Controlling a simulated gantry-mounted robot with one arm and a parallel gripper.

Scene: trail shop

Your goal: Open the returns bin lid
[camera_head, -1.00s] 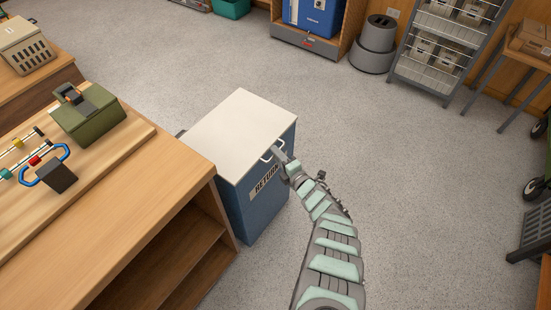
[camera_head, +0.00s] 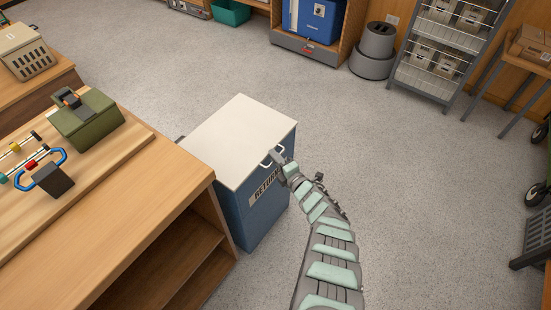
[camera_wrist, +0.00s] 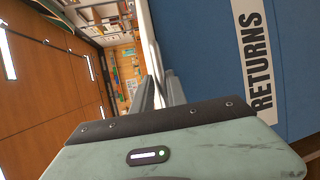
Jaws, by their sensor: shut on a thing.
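The returns bin is a blue box (camera_head: 262,222) with a "RETURNS" label on its front, standing beside the wooden counter. Its cream lid (camera_head: 235,135) lies flat or nearly flat on top; a small gap cannot be ruled out. A white handle (camera_head: 267,161) sits at the lid's front edge. My gripper (camera_head: 278,158) is at this handle and shut on it; the fingers partly hide it. In the wrist view my gripper's fingers (camera_wrist: 160,88) are close together beside the lid's pale edge (camera_wrist: 145,35), with the blue front (camera_wrist: 200,50) to the right.
The wooden counter (camera_head: 150,225) stands close to the bin's left, bearing a green box (camera_head: 88,122) and a blue carabiner (camera_head: 40,165). Grey floor (camera_head: 410,190) is open to the right and behind. A wire shelf (camera_head: 440,55) and grey round bin (camera_head: 374,52) stand farther back.

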